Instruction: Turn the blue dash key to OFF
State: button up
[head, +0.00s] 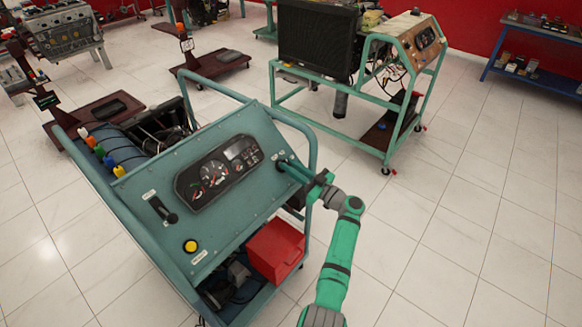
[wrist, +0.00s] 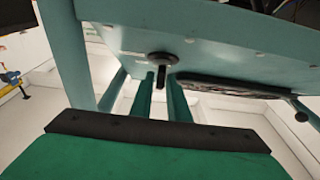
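The blue-green engine trainer's dash panel (head: 225,225) is in the middle of the head view, with a gauge cluster (head: 217,172). My gripper (head: 288,164) is at the panel's right side, by the key switch, and hides the key there. In the wrist view the dark key (wrist: 162,78) sticks out of a round black switch (wrist: 162,58). The two teal fingers of my gripper (wrist: 161,92) are apart, one on each side of the key, with gaps seen between. I cannot tell which position the key is in.
The panel also has a black lever (head: 163,211) and a yellow button (head: 190,246). The trainer's tube frame (head: 311,150) rises close beside my gripper. A red box (head: 275,250) sits below. A second trainer (head: 437,70) stands behind. Tiled floor at the right is clear.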

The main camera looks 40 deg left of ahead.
jog(key=shift+o, duration=0.9)
jog(key=d+f, duration=0.1)
jog(key=d, duration=0.9)
jog(key=shift+s+d+f, duration=0.3)
jog(key=shift+s+f, duration=0.1)
